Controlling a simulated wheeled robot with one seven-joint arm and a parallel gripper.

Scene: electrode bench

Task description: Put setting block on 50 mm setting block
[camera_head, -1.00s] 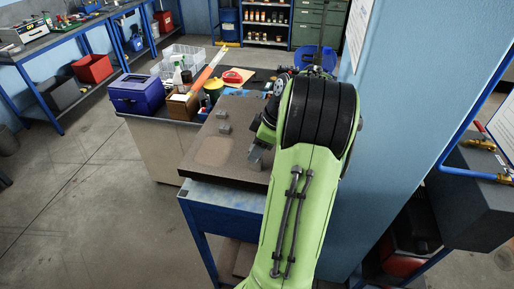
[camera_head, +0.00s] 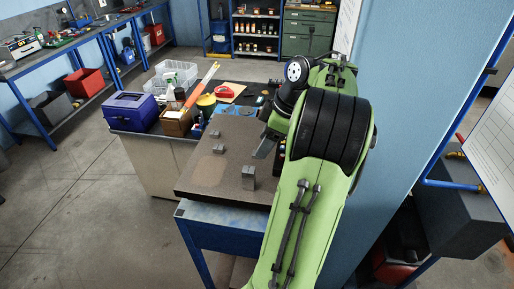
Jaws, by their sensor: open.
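A taller grey block (camera_head: 249,178) stands upright near the front edge of the brown plate (camera_head: 205,180). It may be one block or two stacked; the picture is too small to tell. Two small grey blocks stand further back on the plate, one behind (camera_head: 215,134) and one in front (camera_head: 218,149). No size marking is legible. My gripper (camera_head: 264,150) is open above and to the right of the taller block, apart from it in the picture. My arm partly hides the gripper and the plate's right side.
Behind the plate, a dark bench holds a purple-blue box (camera_head: 131,110), a brown box (camera_head: 176,123), a clear bin (camera_head: 172,75) and a red object (camera_head: 224,91). A blue wall (camera_head: 400,130) stands close on the right. The plate's left part is clear.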

